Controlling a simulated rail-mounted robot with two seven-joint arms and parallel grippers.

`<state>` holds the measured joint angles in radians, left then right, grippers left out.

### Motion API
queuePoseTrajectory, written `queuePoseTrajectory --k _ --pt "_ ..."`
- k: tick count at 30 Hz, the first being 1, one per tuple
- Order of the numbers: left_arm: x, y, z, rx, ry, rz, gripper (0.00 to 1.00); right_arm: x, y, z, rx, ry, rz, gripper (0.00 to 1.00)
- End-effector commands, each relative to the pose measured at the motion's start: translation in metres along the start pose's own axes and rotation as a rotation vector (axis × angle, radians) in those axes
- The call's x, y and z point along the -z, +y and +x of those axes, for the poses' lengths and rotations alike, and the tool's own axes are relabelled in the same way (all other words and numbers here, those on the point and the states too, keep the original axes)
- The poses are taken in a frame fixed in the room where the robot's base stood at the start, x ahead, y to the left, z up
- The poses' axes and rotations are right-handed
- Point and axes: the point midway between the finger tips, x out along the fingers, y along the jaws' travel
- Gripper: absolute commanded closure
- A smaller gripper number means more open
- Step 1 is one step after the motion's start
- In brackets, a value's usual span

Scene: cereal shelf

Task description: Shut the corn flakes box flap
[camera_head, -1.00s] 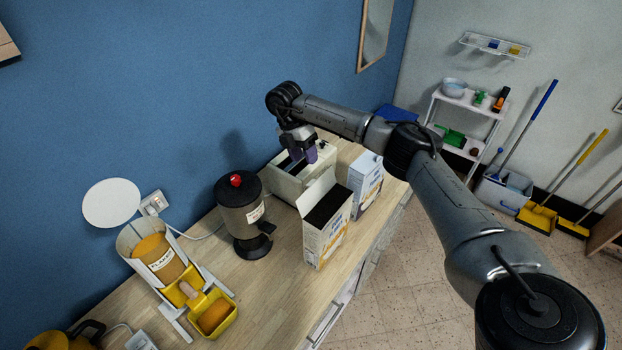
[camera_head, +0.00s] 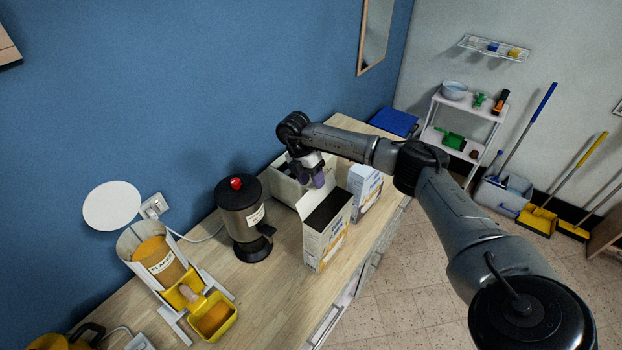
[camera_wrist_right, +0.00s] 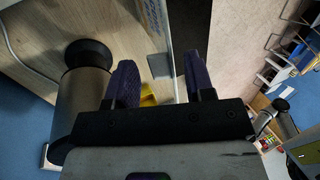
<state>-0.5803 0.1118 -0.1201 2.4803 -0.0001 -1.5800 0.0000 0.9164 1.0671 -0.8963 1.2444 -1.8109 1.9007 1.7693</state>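The corn flakes box (camera_head: 325,238) stands upright on the counter with its top open and dark inside. Its white flap (camera_head: 311,197) stands raised at the left of the opening. My right gripper (camera_head: 312,178) is just behind and above the box, close to the flap's upper edge; I cannot tell whether they touch. In the right wrist view, its two purple fingers (camera_wrist_right: 160,82) are spread apart, with no clear object held between them. Part of a printed box shows beyond them at the top. My left gripper is not in view.
A second cereal box (camera_head: 365,185) stands just behind to the right. A cream bin-like container (camera_head: 287,187) is behind the gripper. A dark dispenser with a red knob (camera_head: 241,212) stands left of the box. The counter before the box is clear.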

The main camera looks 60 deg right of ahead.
Motion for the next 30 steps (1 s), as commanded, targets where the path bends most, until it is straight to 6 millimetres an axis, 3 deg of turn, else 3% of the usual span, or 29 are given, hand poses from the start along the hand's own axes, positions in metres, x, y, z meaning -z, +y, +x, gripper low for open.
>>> queuePoseTrajectory --k 15,23,30 --pt "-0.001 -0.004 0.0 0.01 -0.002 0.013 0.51 0.0 0.0 0.0 0.0 0.0 0.0 0.99" --pt "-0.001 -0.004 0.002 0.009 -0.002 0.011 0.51 0.0 -0.003 0.0 -0.036 0.0 -0.002 0.99" --pt "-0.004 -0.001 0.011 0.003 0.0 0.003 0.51 -0.001 -0.016 0.003 -0.177 -0.004 -0.002 0.99"
